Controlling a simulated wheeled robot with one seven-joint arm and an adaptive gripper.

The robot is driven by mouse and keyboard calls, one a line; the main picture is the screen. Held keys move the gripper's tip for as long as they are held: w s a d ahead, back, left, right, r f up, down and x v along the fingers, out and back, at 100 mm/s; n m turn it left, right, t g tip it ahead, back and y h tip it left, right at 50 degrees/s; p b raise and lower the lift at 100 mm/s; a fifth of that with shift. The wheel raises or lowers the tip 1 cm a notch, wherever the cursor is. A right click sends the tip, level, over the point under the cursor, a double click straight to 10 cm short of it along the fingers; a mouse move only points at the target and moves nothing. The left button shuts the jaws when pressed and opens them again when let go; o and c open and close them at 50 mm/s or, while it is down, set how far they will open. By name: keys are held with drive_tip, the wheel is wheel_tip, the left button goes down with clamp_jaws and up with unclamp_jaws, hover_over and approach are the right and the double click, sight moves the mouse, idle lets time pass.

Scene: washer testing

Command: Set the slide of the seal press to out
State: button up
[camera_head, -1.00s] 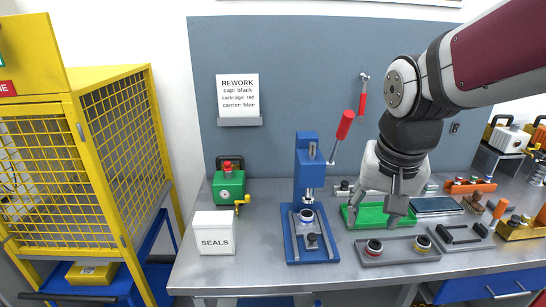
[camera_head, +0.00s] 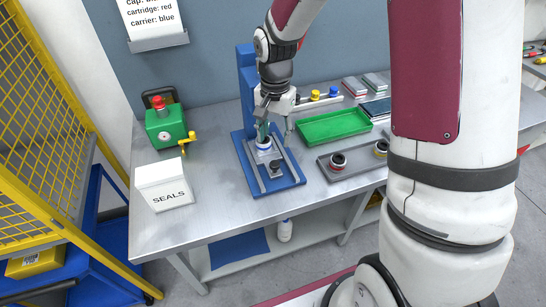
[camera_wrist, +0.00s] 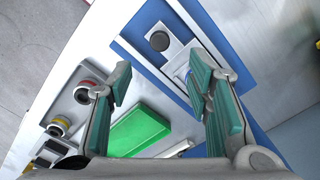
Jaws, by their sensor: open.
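The seal press has a blue base (camera_head: 295,181) and a blue column (camera_head: 246,75) on the bench. Its slide is a light grey plate (camera_wrist: 177,57) running between rails, with a round black knob (camera_head: 277,167) at its front end; the knob also shows in the wrist view (camera_wrist: 159,41). A white and blue round part (camera_head: 263,146) sits on the slide behind the knob, below the column. My gripper (camera_head: 276,132) is open and empty, above and behind the knob, close over that part. In the wrist view its fingers (camera_wrist: 160,78) are well apart. The red lever is hidden.
A green tray (camera_head: 334,125) and a grey tray (camera_head: 349,168) with round parts lie right of the press. A white SEALS box (camera_head: 163,185) and a green device (camera_head: 165,125) with a yellow crank stand left. The bench front is clear.

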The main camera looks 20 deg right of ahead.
sight(275, 164)
wheel_tip(275, 164, down, 10)
drive_tip(key=shift+f+p, duration=0.25)
drive_tip(key=shift+p, duration=0.15)
drive_tip(key=shift+c, duration=0.6)
clamp_jaws()
